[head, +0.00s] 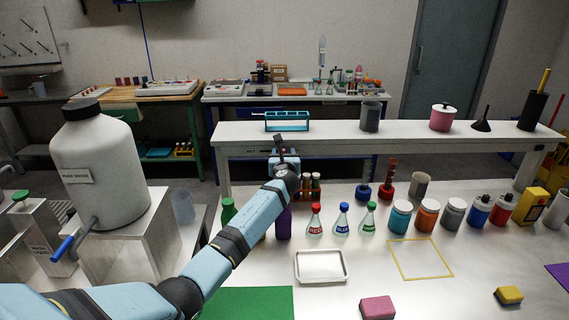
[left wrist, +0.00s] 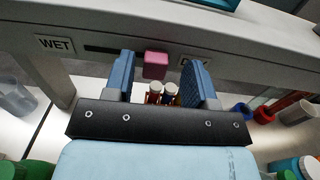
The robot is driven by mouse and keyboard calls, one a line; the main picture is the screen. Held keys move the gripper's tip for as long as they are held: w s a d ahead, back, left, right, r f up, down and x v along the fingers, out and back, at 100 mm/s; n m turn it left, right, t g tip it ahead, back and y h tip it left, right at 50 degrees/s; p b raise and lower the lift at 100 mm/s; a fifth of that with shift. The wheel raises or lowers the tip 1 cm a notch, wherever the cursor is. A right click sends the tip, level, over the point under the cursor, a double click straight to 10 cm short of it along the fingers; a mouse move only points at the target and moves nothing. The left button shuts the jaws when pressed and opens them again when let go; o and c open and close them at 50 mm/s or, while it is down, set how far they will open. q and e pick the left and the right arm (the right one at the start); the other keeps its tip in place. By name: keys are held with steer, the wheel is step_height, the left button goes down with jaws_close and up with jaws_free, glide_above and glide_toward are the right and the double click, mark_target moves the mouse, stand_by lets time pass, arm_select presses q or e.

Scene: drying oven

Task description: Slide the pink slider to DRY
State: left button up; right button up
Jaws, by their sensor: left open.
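The pink slider (left wrist: 155,65) sits in a dark slot on the front face of the white raised shelf (head: 340,137). In the left wrist view the WET label (left wrist: 58,44) is left of the slot; a second label (left wrist: 183,62) to the right is mostly hidden by a finger. My left gripper (left wrist: 159,62) is open, with one blue finger on each side of the slider and visible gaps to it. In the head view my left gripper (head: 284,158) is at the shelf front and hides the slider. My right gripper is not in view.
A teal rack (head: 287,122), a grey cup (head: 370,117) and a pink pot (head: 443,117) stand on the shelf. Capped vials (left wrist: 171,88) stand below the gripper. Flasks (head: 342,220) and jars (head: 427,214) stand on the bench. A metal tray (head: 321,279) lies in front.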

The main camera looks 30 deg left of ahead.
arm_select(q)
steer(key=v, duration=1.3)
steer(key=shift+s, duration=0.15)
